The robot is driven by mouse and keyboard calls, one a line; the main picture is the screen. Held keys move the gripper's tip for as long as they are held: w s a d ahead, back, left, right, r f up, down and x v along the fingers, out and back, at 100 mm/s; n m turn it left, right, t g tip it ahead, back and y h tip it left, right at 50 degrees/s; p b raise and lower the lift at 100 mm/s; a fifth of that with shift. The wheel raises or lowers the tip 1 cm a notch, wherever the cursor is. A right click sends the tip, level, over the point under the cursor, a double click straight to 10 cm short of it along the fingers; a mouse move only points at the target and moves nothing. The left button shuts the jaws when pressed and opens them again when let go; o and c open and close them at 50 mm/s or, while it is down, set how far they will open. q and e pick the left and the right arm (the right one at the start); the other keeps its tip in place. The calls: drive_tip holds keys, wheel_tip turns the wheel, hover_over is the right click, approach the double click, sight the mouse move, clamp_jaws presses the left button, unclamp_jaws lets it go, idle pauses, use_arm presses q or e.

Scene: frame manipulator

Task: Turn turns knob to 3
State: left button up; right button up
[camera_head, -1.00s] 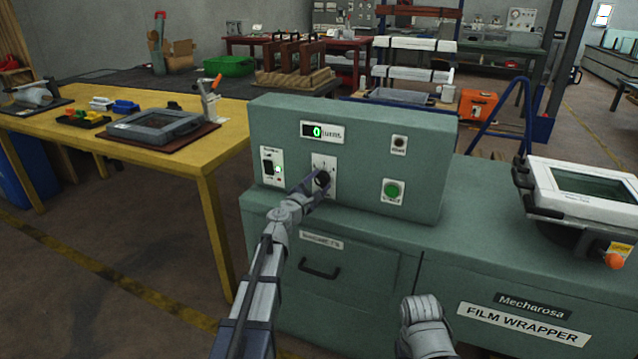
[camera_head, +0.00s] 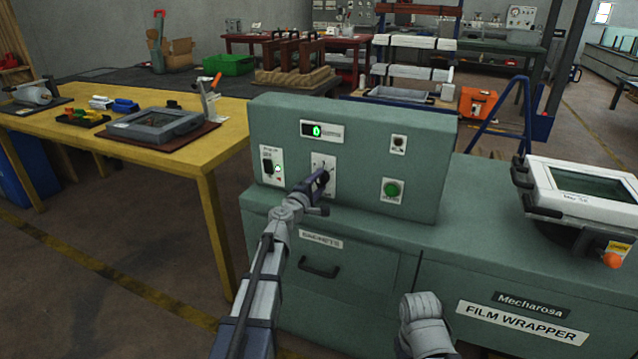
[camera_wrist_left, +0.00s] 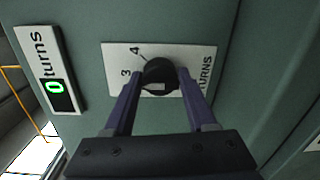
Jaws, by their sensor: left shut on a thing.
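The black turns knob (camera_wrist_left: 160,77) sits on a white label plate (camera_wrist_left: 116,56) marked 3, 4 and TURNS in the left wrist view. My left gripper (camera_wrist_left: 160,88) has its two fingers on either side of the knob and is shut on it. In the head view my left gripper (camera_head: 322,178) is at the knob's plate (camera_head: 328,163) and hides most of the knob. The turns display (camera_wrist_left: 54,87) reads 0, and it also shows in the head view (camera_head: 317,130). My right gripper is not in view.
The green control panel (camera_head: 355,117) also carries a power switch (camera_head: 267,166), a green button (camera_head: 392,189) and a small dark button (camera_head: 398,141). A yellow table (camera_head: 228,128) stands at left.

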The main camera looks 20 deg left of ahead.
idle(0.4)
use_arm(q)
drive_tip(key=o, duration=1.3)
drive_tip(key=shift+o, duration=0.2)
drive_tip(key=shift+s, duration=0.15)
drive_tip(key=s+a, duration=0.1)
drive_tip(key=s, duration=0.6)
drive_tip(key=shift+s+r, duration=0.15)
drive_tip(key=shift+s, duration=0.1)
